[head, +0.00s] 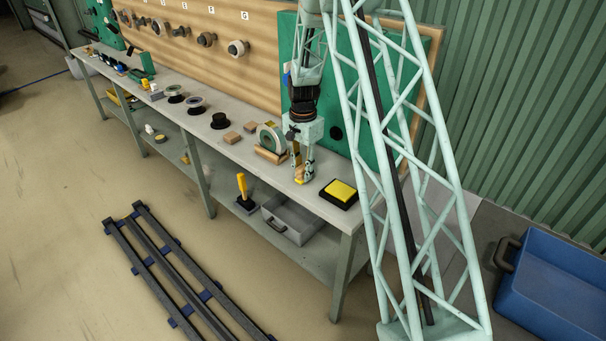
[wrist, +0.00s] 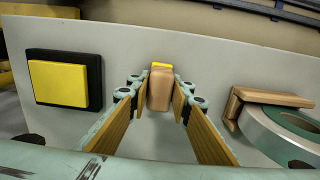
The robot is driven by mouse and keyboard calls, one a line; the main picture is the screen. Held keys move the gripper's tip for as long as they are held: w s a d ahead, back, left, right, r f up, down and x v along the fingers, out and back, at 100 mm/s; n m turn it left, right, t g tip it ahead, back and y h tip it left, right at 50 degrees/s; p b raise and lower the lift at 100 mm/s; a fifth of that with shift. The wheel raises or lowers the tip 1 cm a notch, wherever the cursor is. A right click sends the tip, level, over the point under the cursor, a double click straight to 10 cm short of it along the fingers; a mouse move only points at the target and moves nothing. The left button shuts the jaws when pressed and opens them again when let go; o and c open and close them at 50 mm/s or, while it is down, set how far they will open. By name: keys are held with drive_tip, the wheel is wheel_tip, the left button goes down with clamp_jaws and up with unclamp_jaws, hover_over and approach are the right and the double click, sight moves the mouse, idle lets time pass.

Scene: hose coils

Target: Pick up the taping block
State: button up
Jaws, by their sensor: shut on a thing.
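The taping block, a small tan wooden block with a yellow end, shows in the wrist view (wrist: 160,90) between my fingertips. My gripper (wrist: 159,98) is shut on it, one finger at each side. In the head view my gripper (head: 303,176) points down over the right part of the bench, and the block's yellow end (head: 300,181) shows low between the fingers. The block is at or close above the bench top; I cannot tell if it still touches. Part of its sides is hidden by the fingers.
A yellow pad on a black base (head: 340,193) lies right of my gripper. A tape reel (head: 270,138) on a wooden stand is close on the left. Small wooden blocks (head: 232,138) and spools lie further left on the bench (head: 190,130). A green panel stands behind.

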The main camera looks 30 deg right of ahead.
drive_tip(key=shift+r, duration=0.15)
drive_tip(key=shift+r+p, duration=0.4)
drive_tip(key=shift+r, duration=1.25)
drive_tip(key=s+a+r+p, duration=0.1)
drive_tip(key=s+a, duration=0.3)
drive_tip(key=s, duration=1.1)
drive_tip(key=shift+s+a+r, duration=0.2)
drive_tip(key=shift+r, duration=0.05)
drive_tip(key=o, duration=0.3)
drive_tip(key=c, duration=0.4)
drive_tip(key=shift+a, duration=0.1)
